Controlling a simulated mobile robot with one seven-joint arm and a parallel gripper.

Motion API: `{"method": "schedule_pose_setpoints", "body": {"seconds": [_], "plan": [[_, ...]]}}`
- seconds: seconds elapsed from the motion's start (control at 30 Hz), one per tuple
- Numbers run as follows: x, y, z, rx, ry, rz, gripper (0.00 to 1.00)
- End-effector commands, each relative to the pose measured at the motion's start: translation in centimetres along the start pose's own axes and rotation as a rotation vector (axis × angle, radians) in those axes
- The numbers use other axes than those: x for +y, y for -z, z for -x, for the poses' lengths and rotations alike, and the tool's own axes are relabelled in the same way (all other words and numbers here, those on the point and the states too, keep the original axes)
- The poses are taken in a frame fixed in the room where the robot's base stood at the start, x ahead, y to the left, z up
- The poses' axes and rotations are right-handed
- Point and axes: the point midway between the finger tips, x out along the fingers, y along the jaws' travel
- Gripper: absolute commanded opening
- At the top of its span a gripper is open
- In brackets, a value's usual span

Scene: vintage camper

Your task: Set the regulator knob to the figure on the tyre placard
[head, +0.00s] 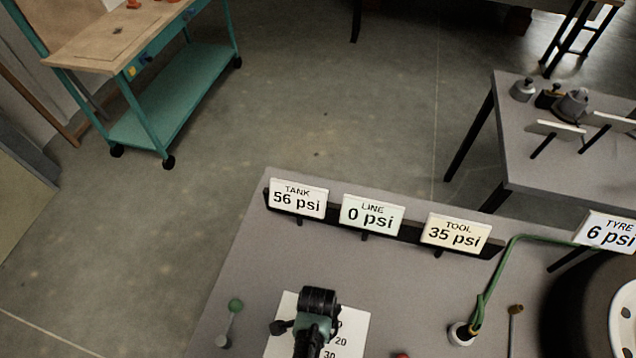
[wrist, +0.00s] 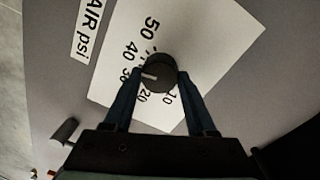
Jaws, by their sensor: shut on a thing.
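A round dark regulator knob (wrist: 160,68) sits on a white dial card (wrist: 215,45) printed 10 to 50. The knob's pale pointer faces left in the wrist view, near the 30. My gripper (wrist: 160,74) is shut on the knob, one finger on each side. In the head view my arm covers the knob and much of the dial card (head: 358,322). A sign reading "TYRE 6 psi" (head: 608,232) stands at the right edge of the head view, partly cut off.
Signs read TANK 56 psi (head: 298,198), LINE 0 psi (head: 372,214) and TOOL 35 psi (head: 455,232). A green-knobbed lever (head: 232,318) stands left of the card. A green hose (head: 492,280) runs toward the dark tyre (head: 575,305) at right.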

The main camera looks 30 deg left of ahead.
Motion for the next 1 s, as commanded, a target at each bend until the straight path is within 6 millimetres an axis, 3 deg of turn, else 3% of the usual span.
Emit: {"method": "schedule_pose_setpoints", "body": {"seconds": [0.5,1.0], "plan": [[0.07,0.05,-0.02,-0.023,-0.002,-0.440,0.01],[0.06,0.04,-0.03,-0.032,-0.002,-0.615,0.01]]}}
